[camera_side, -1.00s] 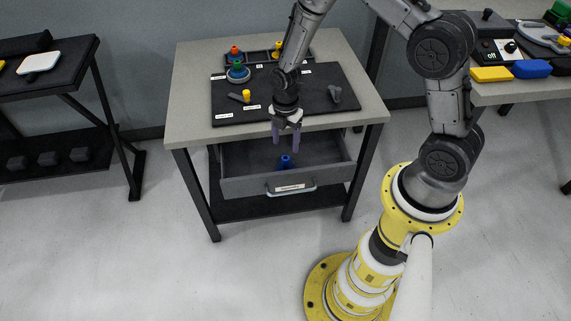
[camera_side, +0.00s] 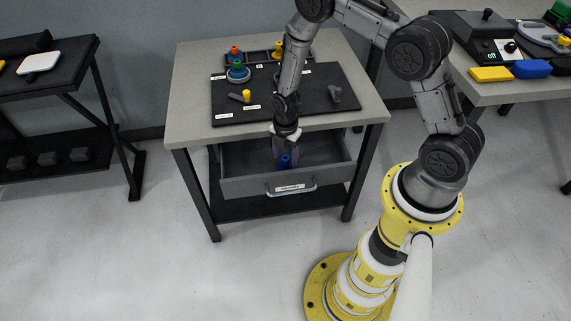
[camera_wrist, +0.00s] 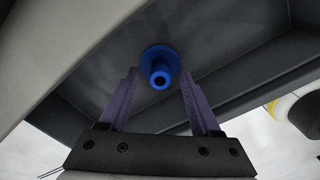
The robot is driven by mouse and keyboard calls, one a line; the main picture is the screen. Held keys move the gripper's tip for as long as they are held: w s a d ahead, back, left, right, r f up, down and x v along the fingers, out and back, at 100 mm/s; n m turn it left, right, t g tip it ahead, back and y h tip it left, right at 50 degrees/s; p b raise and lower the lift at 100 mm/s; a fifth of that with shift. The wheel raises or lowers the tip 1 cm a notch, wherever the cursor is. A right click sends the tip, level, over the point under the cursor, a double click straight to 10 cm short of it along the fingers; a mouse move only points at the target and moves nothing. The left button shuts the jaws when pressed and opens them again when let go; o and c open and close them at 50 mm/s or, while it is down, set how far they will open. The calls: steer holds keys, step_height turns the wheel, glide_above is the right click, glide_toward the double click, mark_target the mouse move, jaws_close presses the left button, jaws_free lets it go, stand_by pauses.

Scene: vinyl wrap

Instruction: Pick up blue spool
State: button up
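The blue spool (camera_side: 285,162) stands in the open drawer (camera_side: 240,187) under the table. In the wrist view the blue spool (camera_wrist: 160,66) shows its round flange and its narrower hollow end, between and a little beyond the fingertips. My gripper (camera_side: 285,152) points down into the drawer. In the wrist view its two purple fingers (camera_wrist: 160,82) are spread, one on each side of the spool, with gaps visible. It holds nothing. In the side view the fingers partly overlap the spool, so their exact height over it is hard to tell.
The drawer's front wall and handle (camera_side: 291,191) lie close in front of the spool. The tabletop edge (camera_side: 350,122) overhangs behind the gripper. A black mat (camera_side: 300,92) above holds a yellow spool (camera_side: 246,96) and a grey part (camera_side: 335,93). The rest of the drawer is bare.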

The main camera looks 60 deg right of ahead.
jaws_close()
